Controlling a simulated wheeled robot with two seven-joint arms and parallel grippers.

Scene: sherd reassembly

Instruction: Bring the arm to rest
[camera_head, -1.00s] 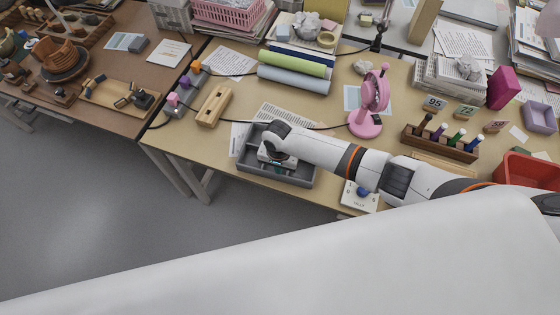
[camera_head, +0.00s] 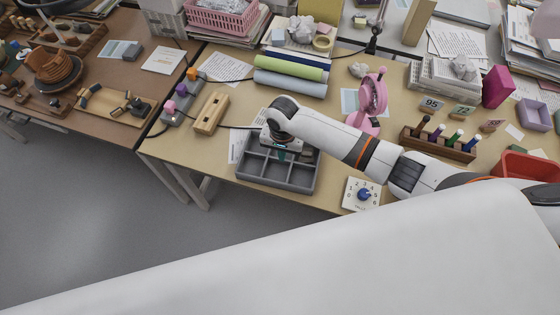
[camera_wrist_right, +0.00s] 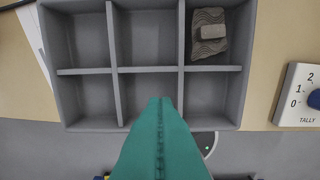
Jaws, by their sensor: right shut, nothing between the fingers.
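My right arm reaches in from the right in the head view, and its gripper (camera_head: 281,150) hangs over the grey compartment tray (camera_head: 262,182). The other compartments that show there look empty. My left gripper is not in view.
A white tally dial (camera_head: 364,194) with a blue knob stands right of the tray. A pink fan (camera_head: 373,95), a wooden rack of pens (camera_head: 437,143) and a red bin (camera_head: 528,167) are behind and right. A wooden block (camera_head: 211,113) lies to the left.

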